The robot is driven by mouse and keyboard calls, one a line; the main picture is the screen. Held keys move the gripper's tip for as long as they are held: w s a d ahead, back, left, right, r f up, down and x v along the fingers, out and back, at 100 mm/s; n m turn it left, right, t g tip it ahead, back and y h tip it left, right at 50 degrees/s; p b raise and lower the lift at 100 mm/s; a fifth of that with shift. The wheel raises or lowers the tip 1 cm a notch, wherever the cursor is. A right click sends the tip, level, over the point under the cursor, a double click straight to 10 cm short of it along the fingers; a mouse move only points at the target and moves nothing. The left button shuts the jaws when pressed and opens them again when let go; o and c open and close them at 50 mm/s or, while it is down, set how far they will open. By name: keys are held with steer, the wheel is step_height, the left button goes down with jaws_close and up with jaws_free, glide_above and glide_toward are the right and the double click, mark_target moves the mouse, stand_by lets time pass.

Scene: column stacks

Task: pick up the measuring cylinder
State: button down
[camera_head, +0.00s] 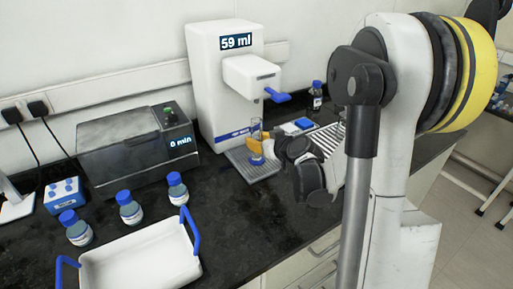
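The measuring cylinder (256,130) is a slim clear tube with a blue base (257,160). It looks upright, on or just above the grey drip tray under the white dispenser's outlet. My gripper (258,144) reaches in from the right at the cylinder's middle. An orange-yellow finger part shows at the cylinder's left side and another orange part at its right. The fingers appear to lie around the tube, but the view is too small to tell whether they touch it. The dark gripper body hides the area just right of the cylinder.
The white dispenser (212,75) reads 59 ml; its blue lever (277,95) sticks out above my gripper. The grey drip tray (240,165) lies below. A grey box (125,150), several blue-capped bottles and a white tray (145,262) stand left. A bottle (317,97) stands behind right.

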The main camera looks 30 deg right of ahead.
mark_target(260, 128)
steer(key=shift+r, duration=0.1)
stand_by(0.3)
steer(key=shift+r+p, duration=0.55)
steer(key=shift+r, duration=0.25)
step_height(260, 128, up, 3)
steer(key=shift+d+f+p, duration=0.1)
steer(key=shift+f+p, duration=0.05)
steer(key=shift+p, duration=0.55)
steer(key=s+d+r+p, duration=0.3)
steer(key=s+d+r, duration=0.3)
steer(key=s+d, duration=0.2)
steer(key=shift+r+p, duration=0.2)
steer(key=shift+p, duration=0.2)
